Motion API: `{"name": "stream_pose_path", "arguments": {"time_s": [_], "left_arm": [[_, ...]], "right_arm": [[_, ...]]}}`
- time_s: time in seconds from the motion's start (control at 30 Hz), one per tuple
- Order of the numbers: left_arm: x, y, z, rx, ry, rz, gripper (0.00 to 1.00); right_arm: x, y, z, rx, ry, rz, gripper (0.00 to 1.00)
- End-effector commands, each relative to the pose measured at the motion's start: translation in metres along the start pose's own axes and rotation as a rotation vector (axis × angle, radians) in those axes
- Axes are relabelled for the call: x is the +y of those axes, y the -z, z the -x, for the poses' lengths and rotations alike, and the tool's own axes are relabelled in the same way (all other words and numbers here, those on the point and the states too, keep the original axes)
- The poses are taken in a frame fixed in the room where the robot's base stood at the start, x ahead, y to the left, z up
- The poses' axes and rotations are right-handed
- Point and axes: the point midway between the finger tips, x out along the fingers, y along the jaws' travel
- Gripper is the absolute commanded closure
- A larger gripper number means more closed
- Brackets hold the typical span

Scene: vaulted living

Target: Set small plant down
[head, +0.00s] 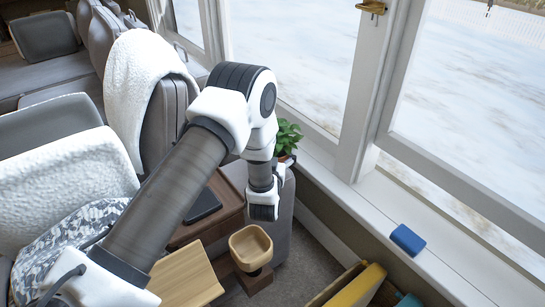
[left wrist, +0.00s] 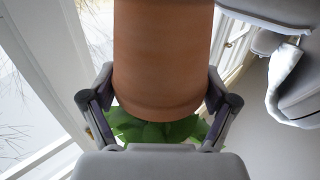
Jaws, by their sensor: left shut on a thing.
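The small plant (head: 287,138) has green leaves and a terracotta pot. In the head view it is mostly behind my left wrist, by the window; only leaves and a sliver of pot show. My left gripper (head: 286,161) is shut on the pot. In the left wrist view the pot (left wrist: 162,45) fills the space between the two fingers (left wrist: 159,78), with leaves (left wrist: 160,130) beyond it. I cannot tell whether the pot touches any surface below. My right gripper is in neither view.
A wooden bowl (head: 250,244) stands below my left wrist. A brown wooden tray (head: 222,190) holds a dark flat device (head: 204,207). A yellow object (head: 357,285) is at the bottom right.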

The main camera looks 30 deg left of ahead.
Motion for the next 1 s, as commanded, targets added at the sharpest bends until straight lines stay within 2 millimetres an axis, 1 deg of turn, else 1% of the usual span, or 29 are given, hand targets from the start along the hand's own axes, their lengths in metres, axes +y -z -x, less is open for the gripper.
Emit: {"name": "stream_pose_path", "arguments": {"time_s": [0.03,0.1,0.17,0.3,0.37,0.57,0.7,0.73,0.77,1.0], "left_arm": [[-0.003,-0.001,-0.009,0.003,0.001,0.003,0.68],[-0.006,-0.002,-0.016,0.002,0.000,0.001,0.68],[-0.006,-0.006,-0.018,0.001,-0.002,-0.001,0.68],[-0.006,-0.030,-0.018,-0.001,-0.003,-0.001,0.68],[-0.006,-0.037,-0.018,-0.001,-0.002,-0.001,0.68],[-0.006,-0.037,-0.018,0.001,-0.002,0.000,0.68],[-0.006,-0.041,-0.018,0.000,-0.002,0.000,0.68],[-0.006,-0.041,-0.018,-0.001,-0.002,0.000,0.03],[-0.006,-0.040,-0.018,-0.001,-0.002,0.000,0.00],[-0.006,-0.040,-0.018,-0.001,-0.002,0.000,0.00]], "right_arm": [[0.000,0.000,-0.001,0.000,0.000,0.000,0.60],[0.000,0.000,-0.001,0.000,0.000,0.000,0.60],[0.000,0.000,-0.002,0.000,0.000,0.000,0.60],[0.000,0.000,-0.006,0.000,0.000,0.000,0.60],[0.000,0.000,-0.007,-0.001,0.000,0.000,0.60],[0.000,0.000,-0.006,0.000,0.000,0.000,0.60],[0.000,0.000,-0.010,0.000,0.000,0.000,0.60],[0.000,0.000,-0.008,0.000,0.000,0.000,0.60],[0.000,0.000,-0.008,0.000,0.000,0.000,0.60],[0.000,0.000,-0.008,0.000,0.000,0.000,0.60]]}}
